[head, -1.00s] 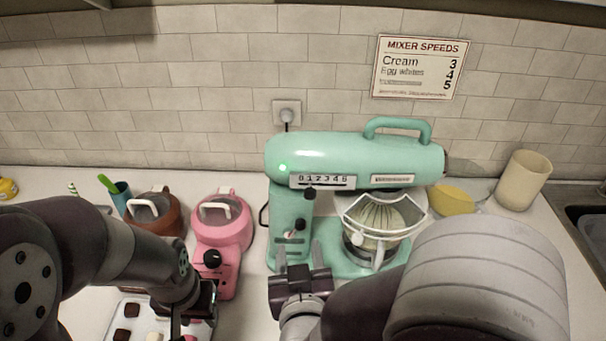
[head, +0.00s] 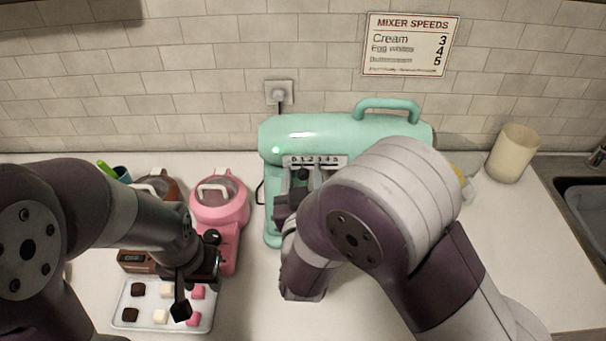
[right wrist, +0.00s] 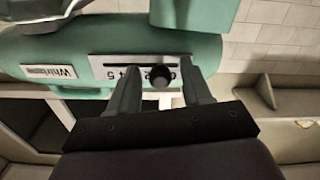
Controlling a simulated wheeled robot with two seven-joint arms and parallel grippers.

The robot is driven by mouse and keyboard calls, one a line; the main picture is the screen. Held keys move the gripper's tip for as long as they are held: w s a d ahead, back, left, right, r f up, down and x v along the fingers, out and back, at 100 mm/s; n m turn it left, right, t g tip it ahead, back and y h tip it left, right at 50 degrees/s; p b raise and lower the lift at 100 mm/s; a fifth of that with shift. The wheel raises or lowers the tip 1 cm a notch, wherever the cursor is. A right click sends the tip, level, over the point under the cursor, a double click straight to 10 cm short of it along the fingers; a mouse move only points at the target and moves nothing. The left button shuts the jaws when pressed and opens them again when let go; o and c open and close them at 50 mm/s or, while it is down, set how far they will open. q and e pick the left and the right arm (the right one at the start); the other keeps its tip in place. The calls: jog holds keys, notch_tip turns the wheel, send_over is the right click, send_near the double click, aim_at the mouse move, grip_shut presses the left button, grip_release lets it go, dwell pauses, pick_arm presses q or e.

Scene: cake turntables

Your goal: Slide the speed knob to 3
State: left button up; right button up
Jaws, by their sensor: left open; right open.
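The mint green stand mixer (head: 340,130) stands against the back wall, its bowl side hidden behind my right arm. The white speed scale (head: 330,161) on its side carries printed digits. The black speed knob (head: 303,174) sits below the scale towards its low-number left end; its exact number cannot be told. My right gripper (head: 302,185) is open at the knob. In the right wrist view, the knob (right wrist: 160,78) is between the two spread fingers, with gaps on both sides, and the scale (right wrist: 108,68) is partly covered.
The tray (head: 165,325) of sweets lies in front. A "Mixer Speeds" sign (head: 410,45) lists Cream 3. A cream canister (head: 513,153) and a sink (head: 585,210) are right.

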grip_shut()
jog(key=d, duration=0.3)
jog(key=shift+b, duration=0.35)
jog(key=shift+c, duration=1)
grip_release()
jog(key=shift+o, duration=1)
jog(key=shift+a, duration=0.1)
